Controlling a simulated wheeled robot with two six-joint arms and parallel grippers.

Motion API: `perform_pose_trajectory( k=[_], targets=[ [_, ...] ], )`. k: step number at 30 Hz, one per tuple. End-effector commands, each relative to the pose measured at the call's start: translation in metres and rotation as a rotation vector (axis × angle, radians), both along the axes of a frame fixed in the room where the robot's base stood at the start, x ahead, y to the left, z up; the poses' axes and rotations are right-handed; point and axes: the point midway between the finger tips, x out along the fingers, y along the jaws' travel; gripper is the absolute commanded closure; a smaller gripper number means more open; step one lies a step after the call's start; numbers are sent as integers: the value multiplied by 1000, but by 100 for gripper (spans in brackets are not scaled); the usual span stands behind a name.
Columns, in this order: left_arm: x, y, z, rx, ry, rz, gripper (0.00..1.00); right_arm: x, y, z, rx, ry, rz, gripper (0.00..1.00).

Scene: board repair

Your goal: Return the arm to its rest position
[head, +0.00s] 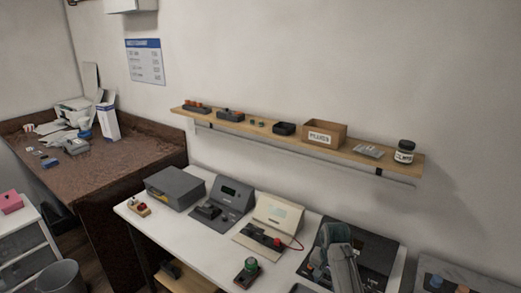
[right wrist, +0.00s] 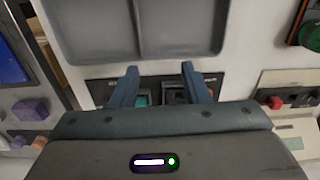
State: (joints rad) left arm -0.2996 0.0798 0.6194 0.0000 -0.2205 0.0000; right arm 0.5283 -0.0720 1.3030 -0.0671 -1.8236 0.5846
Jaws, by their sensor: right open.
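My right gripper (head: 334,240) is over the dark station at the right end of the white bench (head: 155,228) in the head view. In the right wrist view its two blue-grey fingers (right wrist: 160,72) stand apart, with nothing held between them. Beyond the fingers is a black panel (right wrist: 98,88) with a teal block (right wrist: 143,100) and a dark socket-like part beside it. The fingers partly cover this panel, and I cannot tell whether they touch it. My left gripper is not in view.
A grey device (head: 232,195) and a grey box (head: 175,187) are farther left. A wooden shelf (head: 290,139) with small parts runs along the wall above.

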Motion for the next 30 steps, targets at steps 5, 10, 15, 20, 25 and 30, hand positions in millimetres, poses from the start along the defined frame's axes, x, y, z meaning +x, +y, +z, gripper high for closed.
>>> perform_pose_trajectory(
  k=[5, 10, 15, 20, 25, 30],
  targets=[
    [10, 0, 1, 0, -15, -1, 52, -18, -8, -12, -5, -16, 22, 58],
    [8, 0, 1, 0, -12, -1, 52, -43, -17, -26, -12, -36, 54, 58],
    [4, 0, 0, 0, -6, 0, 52, -79, -29, -41, -25, -63, 101, 58],
    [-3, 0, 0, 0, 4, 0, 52, -133, -44, -54, -49, -101, 176, 58],
    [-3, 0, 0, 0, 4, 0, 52, -207, -59, -54, -89, -151, 289, 58],
    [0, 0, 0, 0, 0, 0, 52, -273, -67, -38, -125, -198, 410, 58]
  ],
)
